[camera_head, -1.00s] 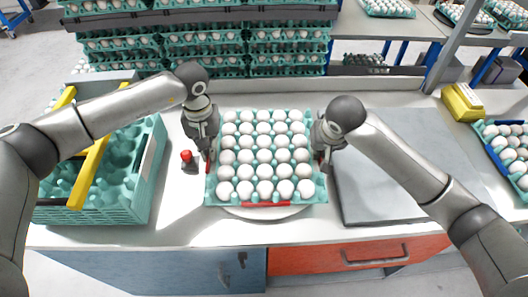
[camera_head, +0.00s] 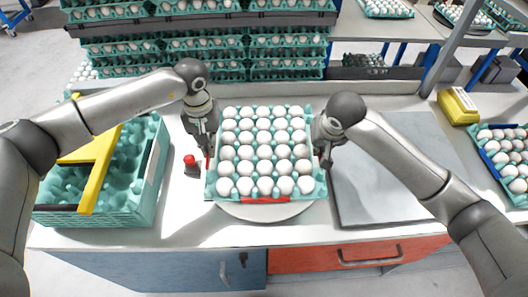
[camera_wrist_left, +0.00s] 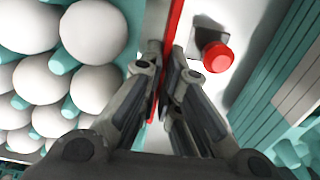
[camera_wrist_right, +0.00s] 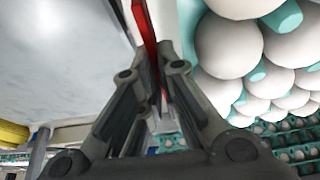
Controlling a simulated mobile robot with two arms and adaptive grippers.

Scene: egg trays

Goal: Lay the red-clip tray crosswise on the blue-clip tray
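The red-clip tray (camera_head: 211,188), turquoise and full of white eggs, is in the middle of the head view. A red clip (camera_head: 265,200) shows on its front edge. It is level, slightly above a round pale plate (camera_head: 264,212). My left gripper (camera_head: 207,150) is shut on its left side, on a red strip (camera_wrist_left: 173,35) seen between the fingers. My right gripper (camera_head: 326,150) is shut on its right side, on another red strip (camera_wrist_right: 146,35). The blue-clip tray (camera_head: 488,165), also holding eggs, lies at the right edge of the head view, partly cut off.
A red button (camera_head: 190,160) stands close left of my left gripper. A turquoise crate (camera_head: 150,175) with yellow bars is at the left. A grey panel (camera_head: 385,200) lies right of the plate. A yellow box (camera_head: 458,105) sits near the blue-clip tray. Stacked egg trays (camera_head: 205,70) stand behind.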

